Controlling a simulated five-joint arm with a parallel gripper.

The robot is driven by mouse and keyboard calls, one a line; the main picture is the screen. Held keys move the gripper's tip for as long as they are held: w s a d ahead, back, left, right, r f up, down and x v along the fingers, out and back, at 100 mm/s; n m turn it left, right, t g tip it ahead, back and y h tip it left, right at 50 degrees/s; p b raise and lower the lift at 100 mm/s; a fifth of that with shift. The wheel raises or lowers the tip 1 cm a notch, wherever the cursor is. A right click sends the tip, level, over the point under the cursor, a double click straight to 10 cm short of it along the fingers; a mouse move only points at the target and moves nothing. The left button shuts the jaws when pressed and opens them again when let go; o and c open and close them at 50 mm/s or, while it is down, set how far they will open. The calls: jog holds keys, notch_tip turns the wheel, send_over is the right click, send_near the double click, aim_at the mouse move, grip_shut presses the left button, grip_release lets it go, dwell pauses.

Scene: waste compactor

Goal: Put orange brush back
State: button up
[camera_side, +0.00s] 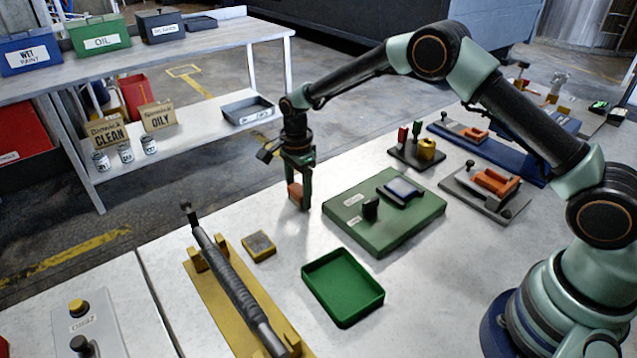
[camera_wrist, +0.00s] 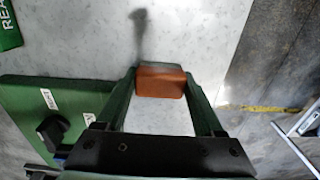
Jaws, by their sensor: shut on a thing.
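My gripper (camera_side: 299,195) has green fingers and points down over the pale worktop, left of the green board. It is shut on the orange brush (camera_side: 295,190), a small orange-brown block between the fingertips. In the wrist view the brush (camera_wrist: 160,80) sits between the two green fingers (camera_wrist: 162,98), with a dark shadow on the worktop beyond it. I cannot tell whether the brush touches the worktop or hangs just above it. The fingers hide part of it in the side view.
A green board (camera_side: 400,222) with a black knob lies right of my gripper. An empty green tray (camera_side: 343,285), a small yellow-edged block (camera_side: 259,245) and a grey rod on a yellow base (camera_side: 205,290) are nearer. Orange pieces (camera_side: 493,181) sit on a grey plate at right.

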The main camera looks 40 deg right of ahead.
jog(key=shift+f, duration=0.15)
jog(key=o, duration=1.3)
